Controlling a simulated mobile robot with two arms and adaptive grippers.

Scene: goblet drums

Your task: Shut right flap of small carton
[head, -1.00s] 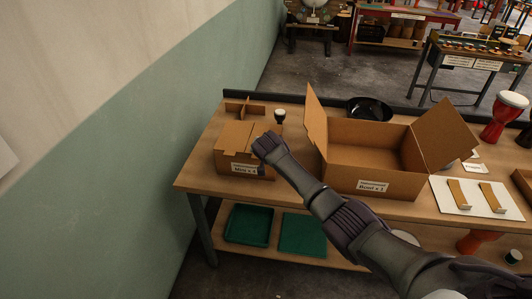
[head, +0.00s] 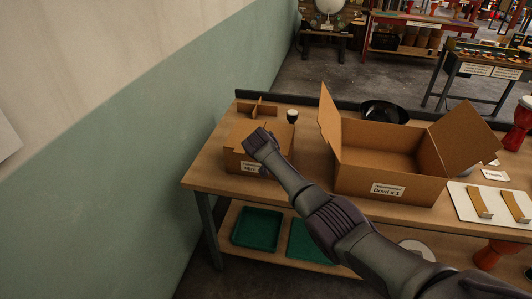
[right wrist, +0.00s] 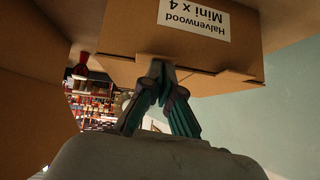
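The small brown carton (head: 236,160) with a "Mini" label stands at the left end of the workbench. Its top looks mostly covered by flaps, but my arm hides its right part, so I cannot tell how the right flap lies. My right gripper (head: 258,143) is over the carton's right front top edge. In the right wrist view the carton (right wrist: 130,40) appears upside down, its label reading "Halvenwood Mini x 4". There the gripper's fingers (right wrist: 158,70) come together at the carton's top edge, seemingly touching it, with nothing visible between the tips. My left gripper is out of view.
A large open carton (head: 385,180) with raised flaps stands close to the right of my forearm. Behind the small carton are a cardboard divider (head: 259,109) and a small goblet drum (head: 292,116). A black bowl (head: 385,112) is behind the large carton.

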